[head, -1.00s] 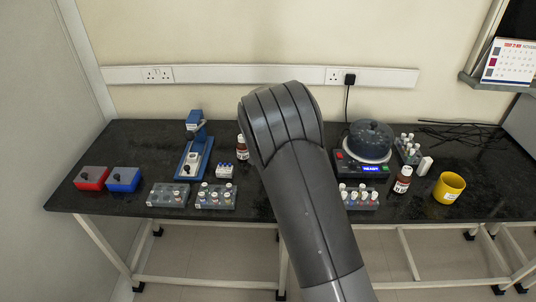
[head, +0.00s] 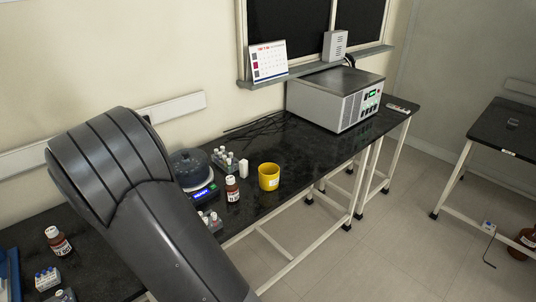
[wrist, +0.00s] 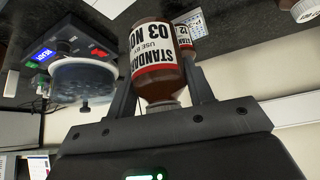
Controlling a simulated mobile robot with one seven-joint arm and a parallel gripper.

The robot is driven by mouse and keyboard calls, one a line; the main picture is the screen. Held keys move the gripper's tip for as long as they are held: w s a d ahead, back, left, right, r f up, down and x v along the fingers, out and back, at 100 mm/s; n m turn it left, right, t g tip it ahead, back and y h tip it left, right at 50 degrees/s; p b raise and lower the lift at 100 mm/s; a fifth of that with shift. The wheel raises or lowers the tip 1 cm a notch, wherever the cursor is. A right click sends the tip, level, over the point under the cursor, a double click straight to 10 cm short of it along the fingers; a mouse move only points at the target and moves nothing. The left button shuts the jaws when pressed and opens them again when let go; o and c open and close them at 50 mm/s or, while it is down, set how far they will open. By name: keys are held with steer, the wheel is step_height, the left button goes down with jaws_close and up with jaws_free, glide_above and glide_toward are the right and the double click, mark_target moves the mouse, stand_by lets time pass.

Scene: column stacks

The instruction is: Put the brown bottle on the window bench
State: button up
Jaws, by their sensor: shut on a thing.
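In the wrist view my gripper (wrist: 160,78) is shut on a brown bottle (wrist: 157,82) with a white and red label reading "STANDARD 03". The bottle appears inverted in this view. In the head view my arm hides my gripper and the held bottle. Other brown bottles stand on the black-topped bench, one at the left (head: 59,243) and one by the yellow cup (head: 232,189). A dark-paned window (head: 290,35) is above the far part of the bench (head: 285,150). A separate black-topped table (head: 500,130) is at the right; I cannot tell which surface is the window bench.
Bare top shows between cup and instrument. A large brown bottle (head: 524,244) is on the floor at right. Open floor lies between the tables.

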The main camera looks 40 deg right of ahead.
steer(key=r, duration=0.4)
steer(key=shift+d+r, duration=0.3)
steer(key=shift+d, duration=0.05)
steer(key=s+d+m+g+h, duration=0.1)
steer(key=d+m, duration=0.1)
steer(key=d, duration=1.6)
steer(key=s+d+m+h, duration=0.2)
steer(key=d+m, duration=0.1)
steer(key=d, duration=1.5)
steer(key=s+d+m+g, duration=0.1)
steer(key=s+d, duration=0.7)
steer(key=d, duration=0.3)
steer(key=s+d+m+h, duration=0.1)
steer(key=s+d+m, duration=0.1)
steer(key=s+d, duration=0.65)
steer(key=s+d+m+g, duration=0.1)
steer(key=s+d, duration=0.5)
steer(key=d, duration=0.6)
steer(key=shift+w+a+f, duration=0.45)
steer(key=shift+w+f, duration=1.45)
steer(key=shift+f, duration=0.8)
steer(key=shift+w+a+f, duration=0.45)
steer(key=shift+w+f, duration=1.5)
steer(key=shift+f, duration=0.75)
steer(key=shift+w+a+f, duration=0.45)
steer(key=shift+w+f, duration=1.45)
steer(key=shift+f, duration=0.8)
steer(key=shift+f, duration=0.1)
